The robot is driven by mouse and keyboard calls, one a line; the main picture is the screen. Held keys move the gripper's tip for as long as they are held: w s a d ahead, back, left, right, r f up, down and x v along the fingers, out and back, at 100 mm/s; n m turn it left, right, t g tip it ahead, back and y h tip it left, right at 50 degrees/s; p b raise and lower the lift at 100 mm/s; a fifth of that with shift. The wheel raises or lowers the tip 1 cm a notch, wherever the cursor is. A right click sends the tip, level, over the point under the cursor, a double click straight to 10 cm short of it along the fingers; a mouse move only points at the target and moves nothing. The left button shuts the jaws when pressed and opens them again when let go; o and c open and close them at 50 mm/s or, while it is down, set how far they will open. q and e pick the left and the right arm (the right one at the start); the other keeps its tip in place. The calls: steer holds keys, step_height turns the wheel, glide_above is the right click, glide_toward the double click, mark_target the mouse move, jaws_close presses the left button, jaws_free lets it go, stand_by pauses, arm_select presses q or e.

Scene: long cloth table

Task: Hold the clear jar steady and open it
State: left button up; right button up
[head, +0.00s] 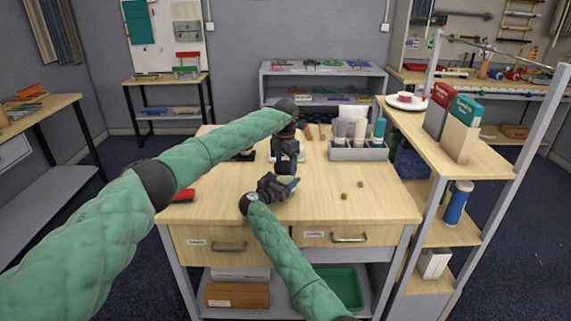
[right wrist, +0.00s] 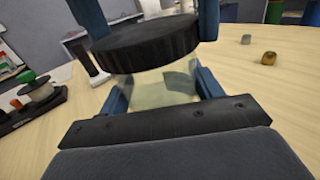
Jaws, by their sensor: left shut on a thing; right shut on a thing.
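The clear jar (right wrist: 165,88) is pale and see-through, between the blue fingers of my right gripper (right wrist: 162,95) in the right wrist view. That gripper (head: 288,184) is shut on the jar's sides, low over the table's middle in the head view. The black ridged lid (right wrist: 147,45) is directly above the jar, slightly tilted in the right wrist view. My left gripper (head: 287,157) reaches down from above and is shut on the lid, its blue fingers on either side. I cannot tell whether lid and jar touch. The grippers hide most of the jar in the head view.
The wooden table (head: 375,205) has free room at front right, with two small nuts (head: 353,190). A grey bin (head: 358,152) of bottles stands at the back right. A red object (head: 183,196) lies at left. A shelf unit (head: 440,150) borders the right side.

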mark_target(286, 166)
arm_select(q)
steer(key=shift+r, duration=2)
arm_select(e)
steer(key=o, duration=2)
steer(key=shift+c, duration=0.2)
